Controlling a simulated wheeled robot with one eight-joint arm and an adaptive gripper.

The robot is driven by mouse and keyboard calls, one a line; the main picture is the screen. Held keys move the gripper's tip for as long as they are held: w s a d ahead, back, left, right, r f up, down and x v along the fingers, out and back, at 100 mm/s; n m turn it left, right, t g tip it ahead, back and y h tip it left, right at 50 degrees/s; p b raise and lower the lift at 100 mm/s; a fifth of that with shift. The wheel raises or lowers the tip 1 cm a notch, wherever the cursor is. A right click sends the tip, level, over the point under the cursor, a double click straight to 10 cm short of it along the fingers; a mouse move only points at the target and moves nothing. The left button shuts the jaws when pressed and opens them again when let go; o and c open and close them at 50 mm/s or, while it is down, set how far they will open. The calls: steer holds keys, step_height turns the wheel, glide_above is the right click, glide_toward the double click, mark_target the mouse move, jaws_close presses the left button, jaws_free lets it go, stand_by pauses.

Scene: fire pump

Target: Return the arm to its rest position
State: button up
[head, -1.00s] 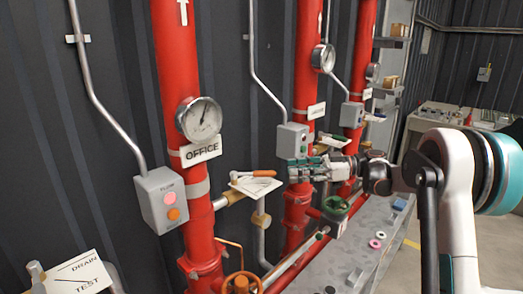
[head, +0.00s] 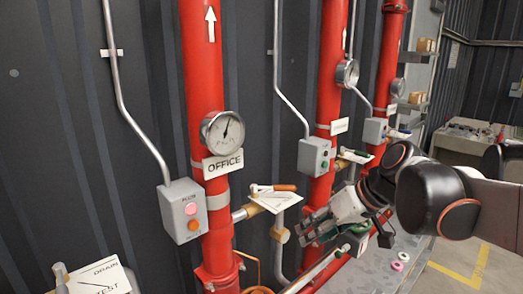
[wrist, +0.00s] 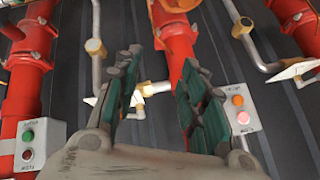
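My gripper (head: 308,226) is in front of the red pipes, below and near the grey box (head: 314,155) on the middle pipe. Its two dark, green-padded fingers stand apart in the wrist view (wrist: 160,80), with nothing held between them. Part of the middle pipe's lower end is hidden behind my gripper and arm in the head view. My arm reaches in from the right, bent, with its dark joints close to the camera.
The OFFICE pipe (head: 204,90) carries a gauge (head: 222,132) and a grey box (head: 183,210) with pink and orange lights. An orange-handled valve (head: 284,187) is left of my gripper. Pink and white rings (head: 400,260) lie on the grey ledge. Open floor (head: 468,268) shows at right.

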steer(key=s+d+f+m+t+h, duration=0.1)
steer(key=s+d+f+m+h, duration=0.1)
steer(key=s, duration=0.5)
steer(key=s+d+f+m+t+h, duration=0.1)
steer(key=s+d+f+h, duration=0.3)
steer(key=s, duration=0.4)
steer(key=shift+d+f+m+t, duration=0.4)
steer(key=shift+d+f+m, duration=0.05)
steer(key=shift+f+m, duration=0.45)
